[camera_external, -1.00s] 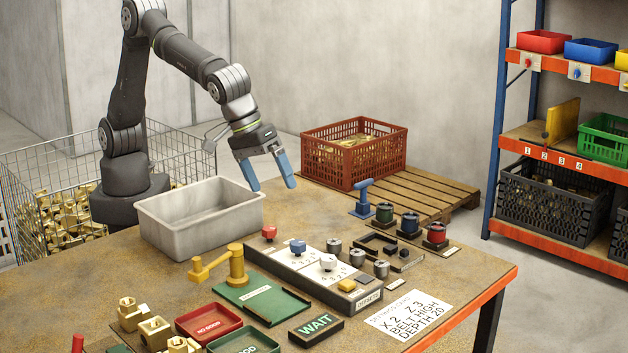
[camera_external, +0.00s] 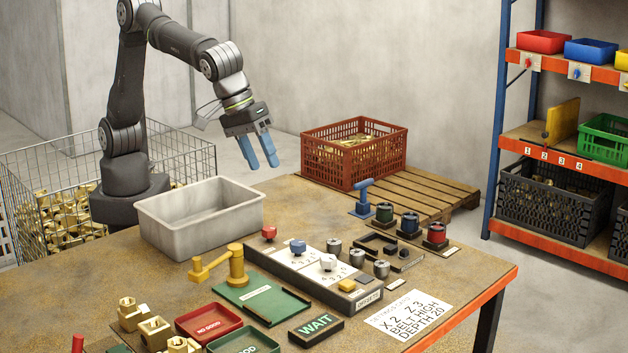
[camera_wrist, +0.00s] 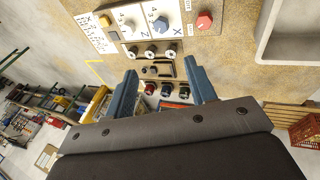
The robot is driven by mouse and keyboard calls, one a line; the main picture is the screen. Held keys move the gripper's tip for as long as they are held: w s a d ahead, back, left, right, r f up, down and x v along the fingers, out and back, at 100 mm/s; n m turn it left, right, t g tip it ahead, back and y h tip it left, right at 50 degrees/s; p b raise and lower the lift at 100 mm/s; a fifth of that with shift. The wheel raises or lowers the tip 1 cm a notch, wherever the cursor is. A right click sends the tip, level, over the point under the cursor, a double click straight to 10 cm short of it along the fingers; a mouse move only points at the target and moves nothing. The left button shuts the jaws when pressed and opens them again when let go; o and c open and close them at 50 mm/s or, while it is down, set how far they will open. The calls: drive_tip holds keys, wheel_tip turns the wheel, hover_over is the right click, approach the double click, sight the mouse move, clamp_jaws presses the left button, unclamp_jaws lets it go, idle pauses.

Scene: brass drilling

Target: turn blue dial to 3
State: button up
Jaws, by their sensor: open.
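The blue dial (camera_external: 298,246) sits on a white numbered plate on the long grey control panel (camera_external: 312,277). My gripper (camera_external: 265,166) is open and empty, well above the table and apart from the dial. Its two blue fingers also show in the wrist view (camera_wrist: 160,68), pointing toward the panel side.
A red knob (camera_external: 269,232) stands at the panel's far end. A grey bin (camera_external: 200,228) is left of the panel, and a yellow brass-coloured lever (camera_external: 236,265) stands in front. A white card (camera_external: 408,318) reads X 2, Z 3, BELT HIGH, DEPTH 20. Air around my gripper is clear.

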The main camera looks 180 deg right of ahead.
sight(298, 242)
drive_tip(key=shift+w+a+g+h, duration=0.8)
drive_tip(key=shift+a+h, duration=1.3)
drive_tip(key=shift+a, duration=1.6)
drive_tip(key=f, duration=1.7)
drive_tip(key=shift+w+f, duration=0.15)
drive_tip(key=shift+w, duration=0.05)
drive_tip(key=c, duration=1)
drive_tip(key=shift+m, duration=0.3)
